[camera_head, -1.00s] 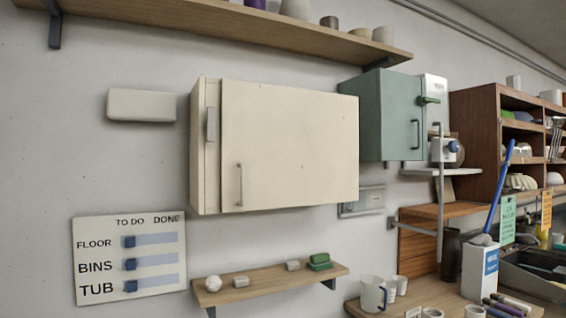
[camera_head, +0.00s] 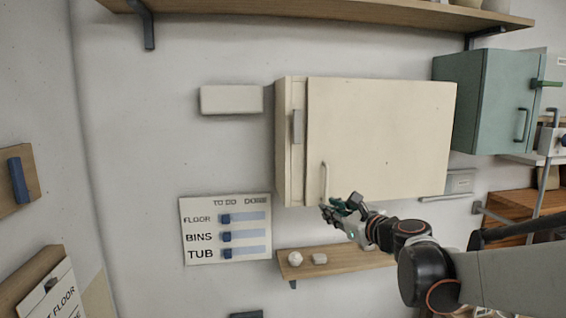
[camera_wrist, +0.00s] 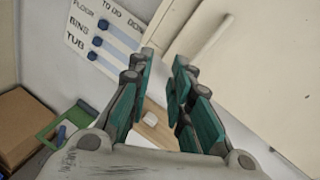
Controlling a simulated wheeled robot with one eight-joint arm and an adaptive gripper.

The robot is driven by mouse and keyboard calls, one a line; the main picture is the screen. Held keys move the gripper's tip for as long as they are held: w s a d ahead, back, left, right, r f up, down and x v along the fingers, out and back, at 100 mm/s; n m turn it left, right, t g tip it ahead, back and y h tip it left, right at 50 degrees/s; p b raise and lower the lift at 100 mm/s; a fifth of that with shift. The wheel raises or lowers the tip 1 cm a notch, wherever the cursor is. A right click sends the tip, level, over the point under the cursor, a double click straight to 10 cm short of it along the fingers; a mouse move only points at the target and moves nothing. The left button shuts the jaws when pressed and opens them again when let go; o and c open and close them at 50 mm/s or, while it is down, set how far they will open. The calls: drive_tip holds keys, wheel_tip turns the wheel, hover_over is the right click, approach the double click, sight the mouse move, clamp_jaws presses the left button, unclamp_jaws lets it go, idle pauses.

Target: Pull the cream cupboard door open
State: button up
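The cream cupboard (camera_head: 290,130) hangs on the wall, and its wide door (camera_head: 385,140) is closed. A slim upright bar handle (camera_head: 325,182) sits low near the door's left edge. My gripper (camera_head: 328,210) is at the lower end of this handle in the head view; whether it touches cannot be told there. In the wrist view my gripper (camera_wrist: 166,62) is open, with nothing between its fingers. A pale bar that looks like the handle (camera_wrist: 214,37) lies ahead and to the right of the fingertips. The cream door (camera_wrist: 270,75) fills the right side.
A small shelf (camera_head: 345,262) with pale objects is below the cupboard. A TO DO board (camera_head: 225,230) hangs at lower left. A green cupboard (camera_head: 490,100) is to the right, and a long shelf (camera_head: 350,10) runs above. The wall left of the cupboard is mostly free.

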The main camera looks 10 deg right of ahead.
sight(327, 183)
drive_tip(key=w+d+r+m+t+h+p, duration=0.1)
drive_tip(key=d+r+m, duration=0.2)
drive_tip(key=d+m, duration=0.25)
drive_tip(key=shift+n, duration=0.35)
drive_tip(key=x, duration=0.4)
drive_tip(key=p+x, duration=0.1)
drive_tip(key=x, duration=0.8)
drive_tip(key=shift+w+r, duration=0.25)
drive_tip(key=shift+w, duration=0.2)
clamp_jaws()
